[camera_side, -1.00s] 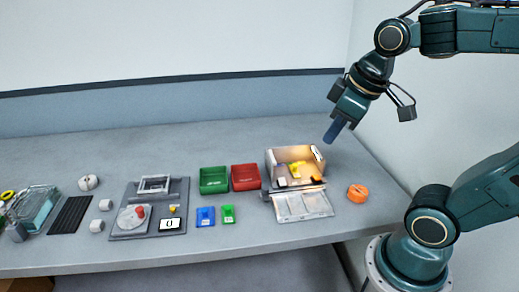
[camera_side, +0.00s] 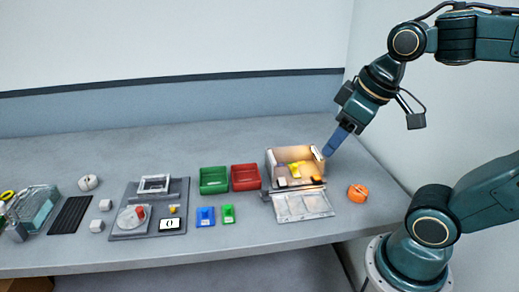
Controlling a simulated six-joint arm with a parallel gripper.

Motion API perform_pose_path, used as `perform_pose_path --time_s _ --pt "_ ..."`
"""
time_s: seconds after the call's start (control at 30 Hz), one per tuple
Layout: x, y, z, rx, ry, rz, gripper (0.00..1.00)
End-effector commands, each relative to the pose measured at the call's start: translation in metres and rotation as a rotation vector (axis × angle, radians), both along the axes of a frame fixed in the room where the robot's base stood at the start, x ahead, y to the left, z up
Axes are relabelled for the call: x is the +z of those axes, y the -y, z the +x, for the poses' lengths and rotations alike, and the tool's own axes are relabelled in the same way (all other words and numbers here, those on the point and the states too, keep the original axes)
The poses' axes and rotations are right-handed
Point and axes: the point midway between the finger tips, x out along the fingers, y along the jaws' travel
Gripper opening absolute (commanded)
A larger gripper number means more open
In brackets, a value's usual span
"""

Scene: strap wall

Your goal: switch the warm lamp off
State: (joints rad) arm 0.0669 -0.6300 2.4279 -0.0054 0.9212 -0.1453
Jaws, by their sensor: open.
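A box with its front flap down (camera_side: 303,206) stands at the right of the table, and its inside glows with warm light. The lit interior (camera_side: 300,157) holds a yellow object (camera_side: 295,170) and small dark and white pieces. The lamp itself and its switch are too small to make out. My gripper (camera_side: 329,154) points down and left at the box's upper right corner, by a small pale part (camera_side: 317,153) there. I cannot tell whether it touches. Its fingers overlap in this view, with nothing seen in them.
An orange round object (camera_side: 357,191) lies right of the box. A red bin (camera_side: 245,177) and a green bin (camera_side: 214,180) stand to its left, with small blue and green holders in front. A grey board (camera_side: 128,232) with a dial is further left.

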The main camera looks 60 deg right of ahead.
Motion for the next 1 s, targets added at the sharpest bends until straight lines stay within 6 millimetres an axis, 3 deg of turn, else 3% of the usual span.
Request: perform_pose_path --time_s 0.47,1.0 --pt "-0.010 0.057 0.066 0.218 -0.217 -0.094 0.53" --pt "-0.063 0.153 0.119 0.514 -0.415 -0.061 0.53"
